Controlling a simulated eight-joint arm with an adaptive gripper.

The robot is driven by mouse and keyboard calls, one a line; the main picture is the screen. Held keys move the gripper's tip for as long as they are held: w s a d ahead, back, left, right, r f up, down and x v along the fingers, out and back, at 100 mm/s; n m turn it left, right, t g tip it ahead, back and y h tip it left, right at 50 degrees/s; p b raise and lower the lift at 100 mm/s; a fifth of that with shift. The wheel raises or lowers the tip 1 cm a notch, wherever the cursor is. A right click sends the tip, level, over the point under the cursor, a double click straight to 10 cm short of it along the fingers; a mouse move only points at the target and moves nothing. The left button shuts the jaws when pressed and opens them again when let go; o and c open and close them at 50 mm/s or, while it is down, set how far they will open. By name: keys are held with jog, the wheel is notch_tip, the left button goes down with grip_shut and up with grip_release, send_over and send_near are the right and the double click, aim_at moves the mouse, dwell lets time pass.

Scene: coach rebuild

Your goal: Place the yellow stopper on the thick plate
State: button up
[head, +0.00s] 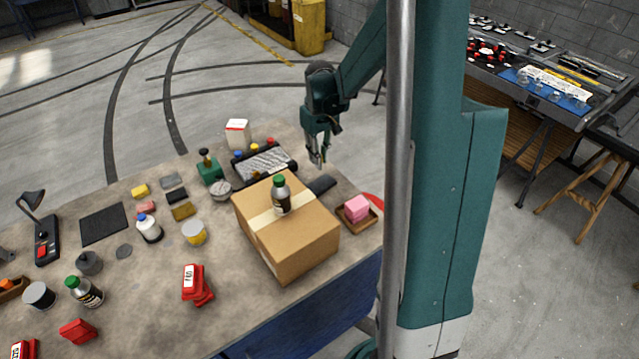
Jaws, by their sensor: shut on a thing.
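My gripper (318,160) hangs in the air above the back right of the table, behind the cardboard box. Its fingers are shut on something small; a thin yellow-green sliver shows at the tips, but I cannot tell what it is. I cannot tell whether this cap is a stopper. Several flat pieces lie at the left: a black square plate (103,224), a grey one (168,180) and a small dark one (176,195). Which is the thick plate is unclear.
The cardboard box (290,245) carries a green-capped bottle (281,196). A pink block (357,208) sits in a brown tray at the right. Bottles, tins and red items crowd the table (140,285). A grey pole (399,180) crosses the view.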

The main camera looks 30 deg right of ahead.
send_over(320, 185)
jog(key=shift+w+f, duration=0.1)
jog(key=shift+f, duration=2.75)
jog(key=shift+f, duration=2.05)
jog(key=shift+f, duration=0.2)
jog(key=o, duration=0.7)
jog(key=shift+c, duration=0.2)
jog(key=shift+r, duration=0.2)
jog(key=shift+r, duration=6)
